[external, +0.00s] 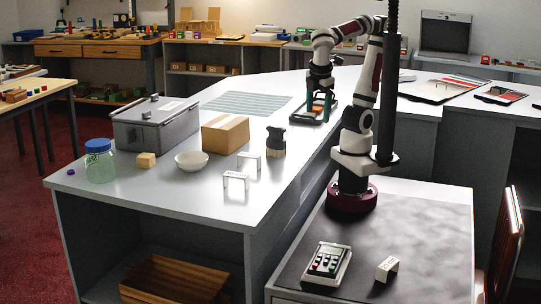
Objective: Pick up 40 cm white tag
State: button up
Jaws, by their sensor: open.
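Several small white tags with dark print are in view, and the print is too small to read. One white tag (235,179) stands like a little bridge near the front edge of the grey counter. A second white tag (249,162) stands just behind it. A third white tag (387,269) sits on the dark-topped cabinet by my base. My gripper (318,108) points down over a dark-rimmed tray (301,119) at the right side of the counter, with its teal fingers apart. It is well away from these three tags. What lies between the fingers is too small to tell.
Left of the tags stand a white bowl (191,161), cardboard box (225,133), grey lidded case (155,122), glass jar (99,160) and wooden block (146,160). A dark brush-like object (275,141) stands near the rear tag. A keypad device (327,263) lies on the cabinet.

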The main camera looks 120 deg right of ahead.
jog(key=w+a+r+n+t+h, duration=0.1)
jog(key=w+a+n+t+h, duration=0.35)
jog(key=n, duration=0.75)
jog(key=w+a+r+n+t+h, duration=0.1)
jog(key=w+r+n+t+h, duration=0.1)
jog(key=w+n+t, duration=0.75)
jog(key=n+g, duration=0.2)
jog(key=g, duration=0.1)
send_near(247, 156)
jog(key=x, duration=0.8)
jog(key=s+x, duration=0.1)
jog(key=x, duration=0.4)
jog(key=shift+d+f, duration=0.2)
jog(key=shift+d, duration=0.15)
grip_shut()
